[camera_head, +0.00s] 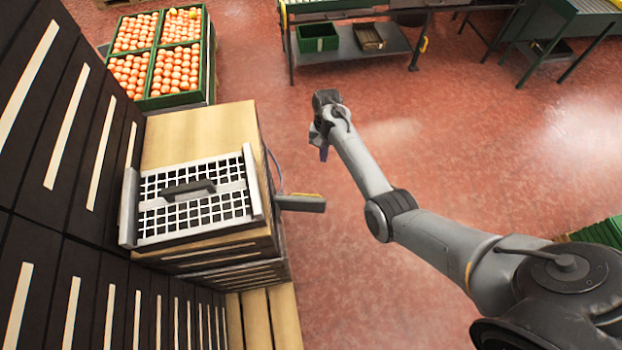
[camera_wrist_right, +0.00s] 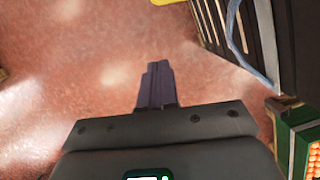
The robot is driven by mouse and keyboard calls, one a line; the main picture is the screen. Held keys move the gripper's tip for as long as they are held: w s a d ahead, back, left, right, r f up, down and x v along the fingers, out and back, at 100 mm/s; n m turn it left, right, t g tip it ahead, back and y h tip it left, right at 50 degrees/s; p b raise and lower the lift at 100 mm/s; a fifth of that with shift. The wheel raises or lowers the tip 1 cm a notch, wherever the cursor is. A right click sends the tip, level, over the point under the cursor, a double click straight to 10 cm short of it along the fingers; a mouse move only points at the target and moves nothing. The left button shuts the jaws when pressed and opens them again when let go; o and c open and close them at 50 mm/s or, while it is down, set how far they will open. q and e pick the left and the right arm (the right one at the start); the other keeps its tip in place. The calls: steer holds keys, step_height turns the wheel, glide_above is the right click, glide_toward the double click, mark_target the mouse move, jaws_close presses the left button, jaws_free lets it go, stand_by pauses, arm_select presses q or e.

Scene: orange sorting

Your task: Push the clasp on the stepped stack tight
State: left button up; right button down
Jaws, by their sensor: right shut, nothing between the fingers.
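The stepped stack (camera_head: 222,262) stands at left, dark slatted sides with a pale wooden top. A yellow piece (camera_wrist_right: 168,2), seemingly the lever's, is cut off at that view's top edge. My right gripper (camera_head: 323,152) points down beyond the lever and to the right of the stack, apart from both. Its purple fingers (camera_wrist_right: 155,84) are shut and empty. My left gripper is not seen.
A white grid panel (camera_head: 195,207) with a dark handle lies on the stack. Dark slatted crates (camera_head: 60,120) rise at left. Green bins of oranges (camera_head: 208,60) stand behind. A metal table (camera_head: 355,45) is at the back. The red floor (camera_head: 460,150) around my right arm is open.

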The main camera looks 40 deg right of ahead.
steer(key=s+a+f+b, duration=0.1)
steer(key=s+a+f, duration=0.3)
steer(key=f, duration=0.5)
steer(key=shift+a, duration=0.75)
steer(key=shift+s+f, duration=0.1)
